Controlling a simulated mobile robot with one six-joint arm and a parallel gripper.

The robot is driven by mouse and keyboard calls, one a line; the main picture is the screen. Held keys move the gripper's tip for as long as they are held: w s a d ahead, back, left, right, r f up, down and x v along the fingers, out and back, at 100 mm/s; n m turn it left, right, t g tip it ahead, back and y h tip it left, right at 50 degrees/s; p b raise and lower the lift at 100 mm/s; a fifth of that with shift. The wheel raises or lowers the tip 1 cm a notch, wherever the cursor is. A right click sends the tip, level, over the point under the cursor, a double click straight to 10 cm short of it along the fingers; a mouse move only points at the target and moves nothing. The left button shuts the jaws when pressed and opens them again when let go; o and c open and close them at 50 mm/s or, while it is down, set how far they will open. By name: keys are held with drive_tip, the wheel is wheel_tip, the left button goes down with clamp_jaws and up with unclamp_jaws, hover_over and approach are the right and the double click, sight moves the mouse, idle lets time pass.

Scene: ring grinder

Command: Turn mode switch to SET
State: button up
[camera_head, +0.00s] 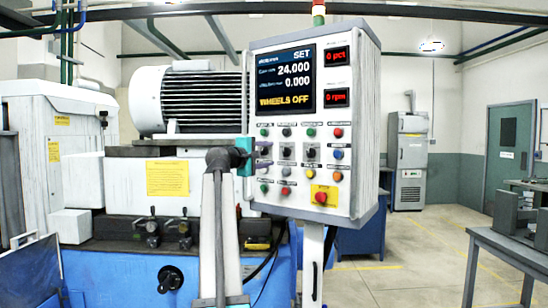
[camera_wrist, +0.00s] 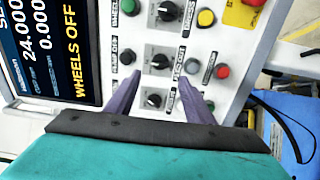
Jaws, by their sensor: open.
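The control panel (camera_head: 300,205) carries a row of black rotary switches. In the wrist view, a switch (camera_wrist: 153,98) sits between the purple fingers of my gripper (camera_wrist: 159,82). Its label is too blurred to read, so I cannot tell from lettering that it is the mode switch. Two more black switches, the middle one (camera_wrist: 160,60) and the far one (camera_wrist: 165,10), lie beyond the fingertips. In the head view my gripper (camera_head: 262,154) is open at the panel's left side and hides the leftmost switch. The screen (camera_head: 287,80) reads SET at its top right.
A red stop button (camera_head: 320,198) on a yellow plate is at the lower right. The grinder motor (camera_head: 205,98) stands left of the panel; a grey table (camera_head: 500,245) is at right.

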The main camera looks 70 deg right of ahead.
drive_tip(key=v, duration=0.4)
idle(0.5)
